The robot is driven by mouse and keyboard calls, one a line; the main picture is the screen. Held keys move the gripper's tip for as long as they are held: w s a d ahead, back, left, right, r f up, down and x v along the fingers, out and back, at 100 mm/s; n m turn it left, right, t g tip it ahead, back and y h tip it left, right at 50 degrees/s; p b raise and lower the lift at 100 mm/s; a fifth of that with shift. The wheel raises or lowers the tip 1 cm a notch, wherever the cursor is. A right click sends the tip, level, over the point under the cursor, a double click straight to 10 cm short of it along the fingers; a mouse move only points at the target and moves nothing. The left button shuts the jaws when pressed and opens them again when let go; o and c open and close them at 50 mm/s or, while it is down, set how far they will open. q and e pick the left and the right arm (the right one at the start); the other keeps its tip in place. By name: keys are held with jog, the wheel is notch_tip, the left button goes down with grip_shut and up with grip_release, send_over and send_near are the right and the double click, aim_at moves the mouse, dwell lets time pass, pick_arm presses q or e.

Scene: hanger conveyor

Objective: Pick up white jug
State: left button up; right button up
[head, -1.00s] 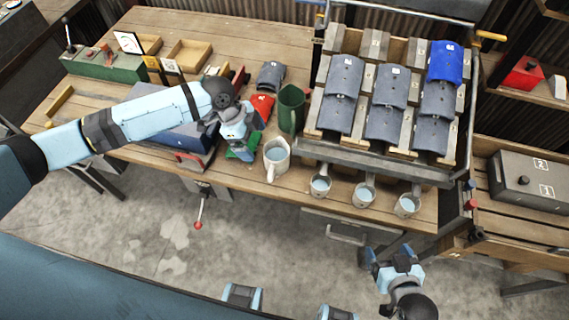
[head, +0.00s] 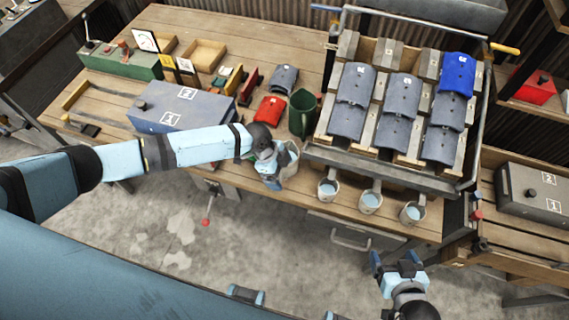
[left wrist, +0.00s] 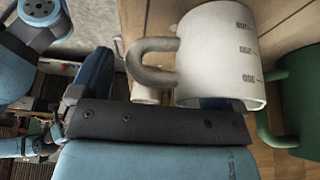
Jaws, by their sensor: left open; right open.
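The white jug (head: 292,158) stands on the wooden workbench near its front edge, partly hidden behind my left gripper in the head view. In the left wrist view the jug (left wrist: 222,55) shows large, with dark measuring marks and its handle toward the left. My left gripper (head: 275,180) is open and close at the jug. In the left wrist view one finger (left wrist: 95,75) is on the handle side and the other is mostly hidden behind the jug body. I cannot tell whether they touch it. My right gripper (head: 398,262) is open and empty, in front of the bench.
A green jug (head: 302,113) stands just behind the white jug. The floor in front is clear.

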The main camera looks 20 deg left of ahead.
pick_arm(q)
jog(key=shift+d+f, duration=0.1)
jog(key=shift+f, duration=0.2)
jog(key=shift+r, duration=0.1)
jog(key=c, duration=1.3)
